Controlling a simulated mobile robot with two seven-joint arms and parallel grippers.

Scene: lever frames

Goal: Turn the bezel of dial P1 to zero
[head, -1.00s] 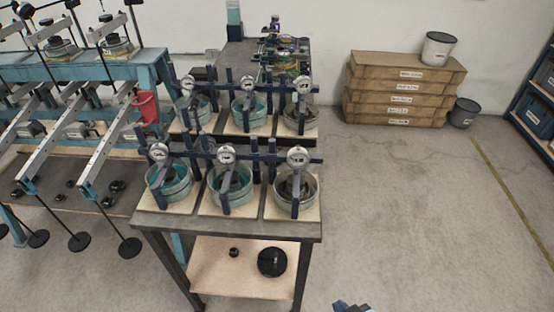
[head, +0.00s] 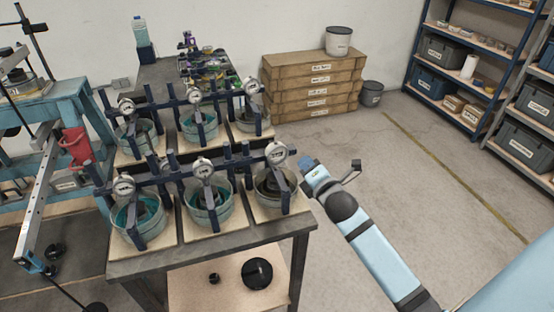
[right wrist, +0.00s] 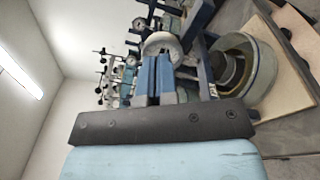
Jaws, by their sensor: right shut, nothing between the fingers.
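The front-row dials are the left one (head: 123,187), the middle one (head: 203,167) and the right one (head: 277,154). My right gripper (head: 305,163) is just right of the front-right dial. In the right wrist view, my gripper's blue fingers (right wrist: 156,62) lie together, shut and empty, pointing at a dial (right wrist: 160,42) whose lower part they cover. Whether they touch it I cannot tell. My left gripper is out of view.
The front-right pot (head: 272,190) stands below the dial, and posts and crossbars crowd the bench. A second row of dials is behind. Stacked wooden boxes (head: 310,85) and blue shelves (head: 455,75) stand further back. The floor right of the bench is open.

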